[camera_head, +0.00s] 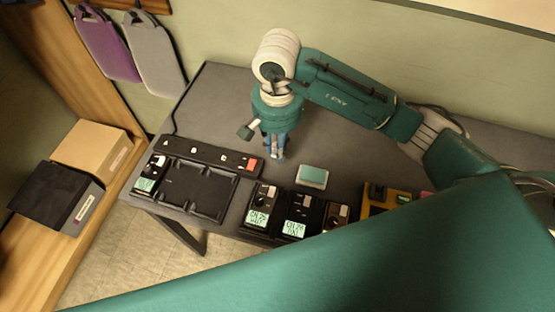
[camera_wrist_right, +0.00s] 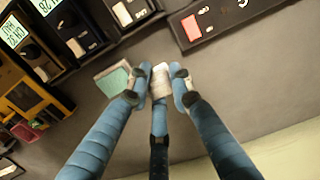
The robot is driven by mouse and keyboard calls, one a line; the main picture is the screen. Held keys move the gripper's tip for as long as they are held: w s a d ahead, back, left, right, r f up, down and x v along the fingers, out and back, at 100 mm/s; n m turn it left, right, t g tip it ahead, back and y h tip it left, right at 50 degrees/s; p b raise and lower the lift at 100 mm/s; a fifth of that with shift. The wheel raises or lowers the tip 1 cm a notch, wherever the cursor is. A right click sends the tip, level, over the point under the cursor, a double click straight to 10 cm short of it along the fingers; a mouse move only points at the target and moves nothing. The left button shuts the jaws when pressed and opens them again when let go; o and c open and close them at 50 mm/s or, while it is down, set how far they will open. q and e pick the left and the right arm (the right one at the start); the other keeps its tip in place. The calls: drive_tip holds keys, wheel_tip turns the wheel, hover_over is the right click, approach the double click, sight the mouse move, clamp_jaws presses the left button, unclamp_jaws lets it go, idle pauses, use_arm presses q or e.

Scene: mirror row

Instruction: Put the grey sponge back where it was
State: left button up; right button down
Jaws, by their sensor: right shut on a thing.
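My right gripper (camera_head: 275,156) hangs over the grey table, fingers pointing down. In the right wrist view its blue fingers (camera_wrist_right: 160,88) are shut on a small pale grey block, the grey sponge (camera_wrist_right: 161,78). In the head view the fingers mostly hide that sponge. A second block, teal on top with pale sides (camera_head: 312,176), lies on the table just right of the gripper; it also shows in the right wrist view (camera_wrist_right: 115,82), beside the held sponge. I cannot tell whether the held sponge touches the table. My left gripper is not in view.
Several dark meters with lit screens, one at the middle (camera_head: 260,208), line the table's front edge. A black tray (camera_head: 197,190) and a power strip (camera_head: 205,155) are at the left. A yellow device (camera_head: 377,203) is at the right. The table behind the gripper is clear.

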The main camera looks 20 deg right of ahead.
sight(277, 170)
wheel_tip(277, 170, down, 3)
drive_tip(key=shift+f, duration=0.1)
wheel_tip(277, 170, down, 4)
drive_tip(key=shift+r+p, duration=0.1)
drive_tip(key=shift+p, duration=0.45)
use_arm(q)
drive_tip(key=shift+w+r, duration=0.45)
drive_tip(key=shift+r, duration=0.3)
use_arm(e)
drive_tip(key=shift+f, duration=0.25)
drive_tip(key=c, duration=2)
unclamp_jaws()
drive_tip(key=shift+f, duration=0.1)
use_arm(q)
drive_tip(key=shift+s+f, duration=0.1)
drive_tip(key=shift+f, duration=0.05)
use_arm(e)
drive_tip(key=shift+o, duration=0.8)
